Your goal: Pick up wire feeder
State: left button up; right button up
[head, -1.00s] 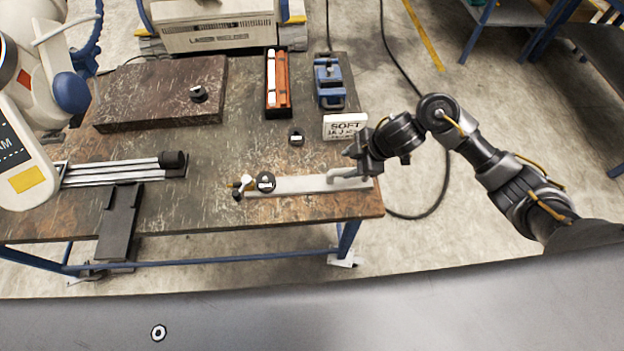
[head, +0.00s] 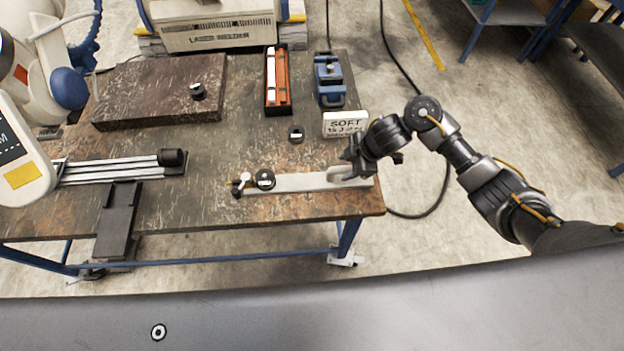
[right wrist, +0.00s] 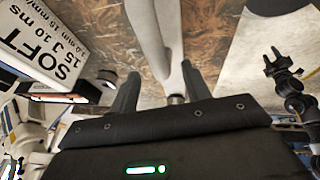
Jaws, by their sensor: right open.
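The wire feeder (head: 290,183) looks to be the long pale bar lying along the table's front edge, with a raised bent handle at its right end and a dark round knob and brass tip at its left end. My right gripper (head: 350,165) is over the handle end. In the right wrist view its two fingers (right wrist: 160,82) are apart, and the pale handle (right wrist: 152,40) runs between them. Contact cannot be told. A small dark forked end (right wrist: 277,62) at the right of that view looks like my left gripper; its opening is too small to judge.
A white box marked SOFT (head: 345,123) stands close behind the gripper. A blue vise (head: 329,85), an orange tray (head: 277,85) and a small black knob (head: 296,135) are farther back. A dark slab (head: 150,95) and metal rails (head: 110,172) lie left. Bare tabletop (head: 235,150) lies between.

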aim_at(342, 168)
jog(key=x, duration=0.4)
jog(key=shift+w+f, duration=0.1)
jog(key=shift+f, duration=0.15)
jog(key=shift+c, duration=0.2)
grip_shut()
jog(key=shift+r, duration=0.15)
